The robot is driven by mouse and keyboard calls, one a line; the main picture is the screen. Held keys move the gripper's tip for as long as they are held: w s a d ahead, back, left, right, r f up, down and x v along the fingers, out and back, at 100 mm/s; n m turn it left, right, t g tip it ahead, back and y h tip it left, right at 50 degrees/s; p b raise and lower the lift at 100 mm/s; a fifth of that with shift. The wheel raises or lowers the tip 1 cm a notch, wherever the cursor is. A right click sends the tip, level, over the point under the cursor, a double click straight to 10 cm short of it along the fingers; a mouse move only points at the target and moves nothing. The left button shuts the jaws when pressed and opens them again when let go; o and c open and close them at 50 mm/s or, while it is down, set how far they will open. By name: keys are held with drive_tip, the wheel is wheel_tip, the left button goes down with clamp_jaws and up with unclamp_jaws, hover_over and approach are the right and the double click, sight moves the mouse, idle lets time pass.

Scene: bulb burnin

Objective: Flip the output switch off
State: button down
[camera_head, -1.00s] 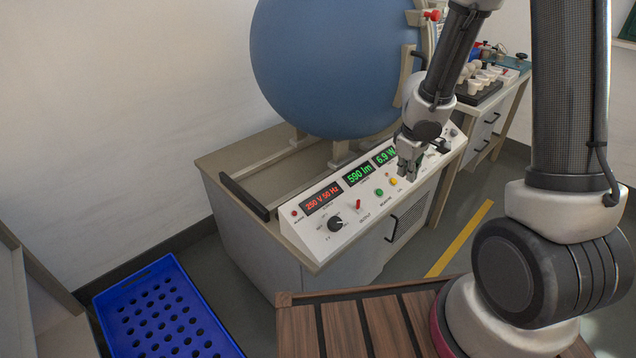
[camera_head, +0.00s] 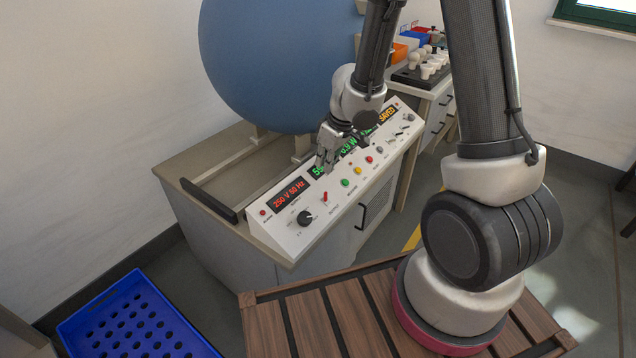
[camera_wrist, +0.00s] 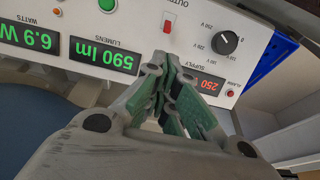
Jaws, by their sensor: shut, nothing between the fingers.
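The output switch is a small red toggle (camera_head: 325,196) on the white sloped control panel (camera_head: 291,239), between the black rotary knob (camera_head: 305,217) and the green button (camera_head: 345,183). In the wrist view the red switch (camera_wrist: 167,26) stands on its white plate above the gripper. My gripper (camera_head: 325,166) is shut and empty. It hangs over the panel near the displays, a little behind the switch and apart from it. In the wrist view its fingertips (camera_wrist: 170,60) point towards the switch.
A supply display reads 250 V 50 Hz (camera_head: 290,193). Yellow (camera_head: 358,170) and red (camera_head: 369,159) buttons line the panel farther right. A large blue sphere (camera_head: 270,70) stands behind. A blue perforated crate (camera_head: 130,325) lies on the floor at lower left.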

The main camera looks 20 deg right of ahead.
sight(315, 191)
drive_tip(key=x, duration=0.9)
drive_tip(key=shift+s, duration=0.15)
